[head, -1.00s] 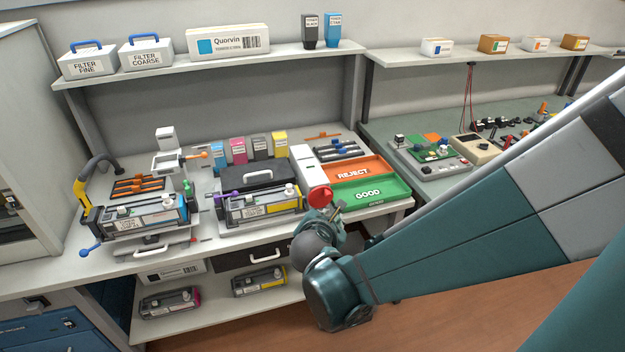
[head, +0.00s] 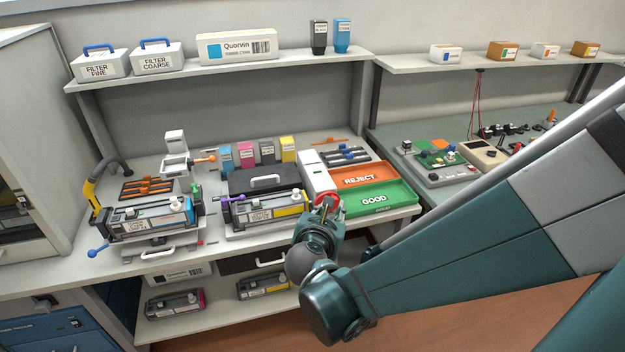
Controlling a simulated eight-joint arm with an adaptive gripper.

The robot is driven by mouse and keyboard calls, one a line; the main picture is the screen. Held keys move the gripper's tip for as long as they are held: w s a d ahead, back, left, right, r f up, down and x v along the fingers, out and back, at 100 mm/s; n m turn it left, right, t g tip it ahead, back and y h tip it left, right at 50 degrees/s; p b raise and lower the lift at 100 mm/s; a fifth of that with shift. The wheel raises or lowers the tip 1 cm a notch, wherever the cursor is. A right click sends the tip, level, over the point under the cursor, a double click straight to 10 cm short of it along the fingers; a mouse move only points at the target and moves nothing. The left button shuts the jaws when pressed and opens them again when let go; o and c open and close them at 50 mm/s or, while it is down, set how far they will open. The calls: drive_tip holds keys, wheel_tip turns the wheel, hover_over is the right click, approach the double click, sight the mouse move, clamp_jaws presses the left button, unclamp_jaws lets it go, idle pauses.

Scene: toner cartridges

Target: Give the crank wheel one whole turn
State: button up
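A red wheel (head: 318,198), which I take for the crank wheel, sits at the front of a narrow white unit (head: 313,172) near the front edge of the bench. My gripper (head: 327,208) is right in front of the wheel, overlapping its lower right part. The fingers are small and dark against the wheel. I cannot tell whether they touch it or are closed on its handle. The wheel's handle is hidden or too small to make out.
A green GOOD tray (head: 393,208) and an orange REJECT tray (head: 345,179) lie just right of the wheel. A toner cartridge (head: 266,211) in a cradle stands just left. A black case (head: 240,181) lies behind it. The floor in front of the bench is clear.

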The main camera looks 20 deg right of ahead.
drive_tip(key=b+x, duration=0.1)
drive_tip(key=x, duration=0.6)
drive_tip(key=shift+b, duration=0.35)
drive_tip(key=shift+w, duration=0.1)
drive_tip(key=shift+d, duration=0.1)
drive_tip(key=c, duration=0.6)
